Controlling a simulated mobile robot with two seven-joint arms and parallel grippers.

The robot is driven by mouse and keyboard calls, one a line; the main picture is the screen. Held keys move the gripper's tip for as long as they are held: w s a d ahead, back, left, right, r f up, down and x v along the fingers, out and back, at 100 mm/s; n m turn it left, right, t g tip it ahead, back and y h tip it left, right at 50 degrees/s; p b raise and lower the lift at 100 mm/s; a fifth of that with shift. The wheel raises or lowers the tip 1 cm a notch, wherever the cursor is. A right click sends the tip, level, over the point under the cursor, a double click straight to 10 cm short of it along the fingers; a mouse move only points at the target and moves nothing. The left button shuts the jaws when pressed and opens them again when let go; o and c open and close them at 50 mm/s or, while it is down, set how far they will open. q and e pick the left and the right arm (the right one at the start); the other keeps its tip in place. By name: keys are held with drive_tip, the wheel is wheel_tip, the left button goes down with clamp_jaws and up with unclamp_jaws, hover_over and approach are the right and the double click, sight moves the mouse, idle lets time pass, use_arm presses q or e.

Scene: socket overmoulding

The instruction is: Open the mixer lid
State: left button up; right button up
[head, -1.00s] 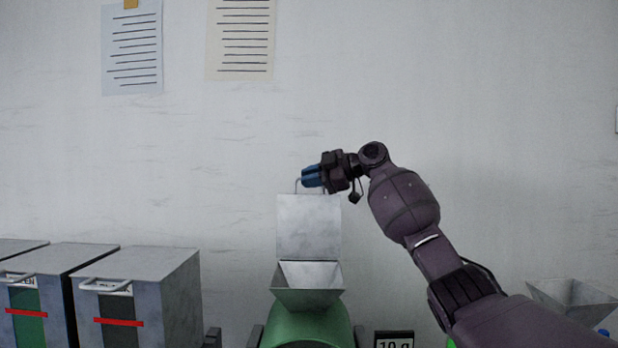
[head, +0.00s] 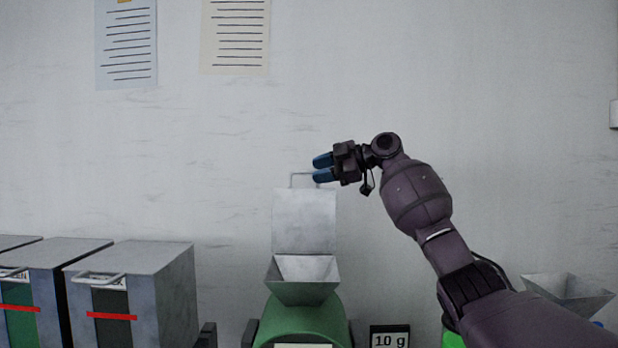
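The mixer is a green rounded body (head: 303,318) with a grey metal hopper (head: 302,282) on top, low in the middle of the head view. Its lid (head: 304,222) is a flat grey plate standing upright at the back of the hopper, so the hopper mouth is open. A thin wire handle (head: 292,181) sticks up from the lid's top edge. My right gripper (head: 322,168) is at the handle's upper right, its two blue fingers apart with a gap between them. It holds nothing that I can see; whether a finger touches the handle I cannot tell. My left gripper is out of view.
Grey bins (head: 168,256) with handles and red strips stand at the left. A display reading 10 g (head: 390,337) is right of the mixer. Another metal hopper (head: 567,291) is at the far right. The wall behind carries two paper sheets (head: 235,36).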

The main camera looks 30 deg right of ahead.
drive_tip(key=b+v, duration=0.1)
drive_tip(key=v, duration=0.5)
drive_tip(key=shift+s+d+r, duration=0.15)
drive_tip(key=shift+s+d, duration=0.05)
drive_tip(key=shift+s, duration=0.05)
drive_tip(key=shift+s, duration=0.1)
